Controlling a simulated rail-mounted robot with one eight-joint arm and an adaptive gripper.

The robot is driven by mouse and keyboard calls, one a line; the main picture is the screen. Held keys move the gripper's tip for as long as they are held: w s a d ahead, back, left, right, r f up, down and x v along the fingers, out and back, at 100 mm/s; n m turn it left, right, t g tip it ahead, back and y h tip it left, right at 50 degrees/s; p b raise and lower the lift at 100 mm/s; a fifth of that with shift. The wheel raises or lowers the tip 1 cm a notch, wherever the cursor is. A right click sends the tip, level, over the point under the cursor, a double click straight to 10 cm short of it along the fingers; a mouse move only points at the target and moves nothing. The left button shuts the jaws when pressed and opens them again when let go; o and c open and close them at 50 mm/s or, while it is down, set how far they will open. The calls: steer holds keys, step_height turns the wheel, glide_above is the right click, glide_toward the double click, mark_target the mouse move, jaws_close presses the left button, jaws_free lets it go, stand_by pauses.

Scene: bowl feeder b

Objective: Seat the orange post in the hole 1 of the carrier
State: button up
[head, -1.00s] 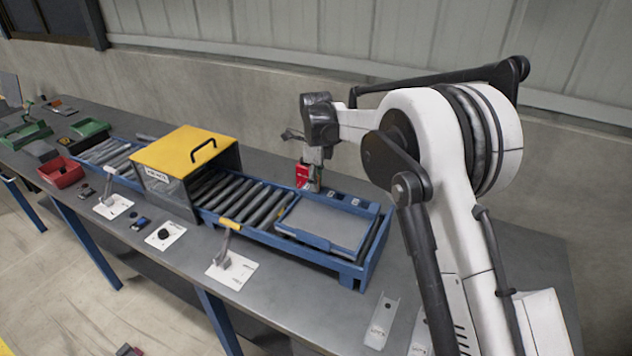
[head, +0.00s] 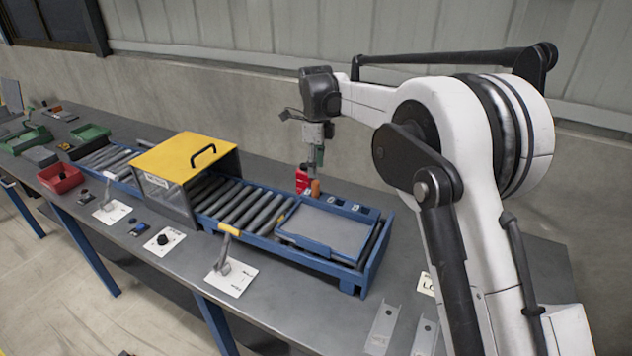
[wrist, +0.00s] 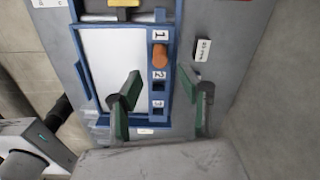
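The orange post (wrist: 160,57) stands upright in the blue strip of the carrier, at the hole beside label 1, in the wrist view. In the head view the post (head: 315,187) shows below my gripper, next to a red block. The carrier (head: 327,232) is a blue tray with a grey plate, lying on the conveyor's near end. Its strip also has dark, empty holes by labels 2 and 3. My gripper (wrist: 167,95) is open, its green-padded fingers apart and holding nothing. In the head view my gripper (head: 318,160) hangs above the post, clear of it.
A yellow-topped housing (head: 187,157) spans the conveyor rollers. A red block (head: 302,180) stands behind the conveyor near the post. A white plate with a lever (head: 231,276) lies in front. Metal brackets (head: 383,328) lie at the bench's near right.

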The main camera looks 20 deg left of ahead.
mark_target(317, 182)
steer(key=shift+r, duration=2.25)
steer(key=shift+d, duration=0.1)
steer(key=s+d+r+n+t, duration=0.1)
steer(key=s+d+r+n, duration=0.25)
steer(key=d, duration=0.55)
steer(key=s+d+r+n+t+y, duration=0.15)
steer(key=s+d+r, duration=0.35)
steer(key=d, duration=0.5)
steer(key=s+d+r+n+t+h, duration=0.1)
steer(key=s+d+r+n, duration=0.25)
steer(key=d, duration=0.55)
steer(key=s+d+f+n+t, duration=0.2)
steer(key=s+d+f+n, duration=0.2)
steer(key=s+d, duration=0.4)
steer(key=s+d+f+n+t, duration=0.1)
steer(key=s+d+f+n, duration=0.4)
steer(key=s, duration=1.1)
steer(key=d, duration=0.3)
steer(key=shift+s+d+f+t, duration=0.2)
steer(key=shift+d+t, duration=0.15)
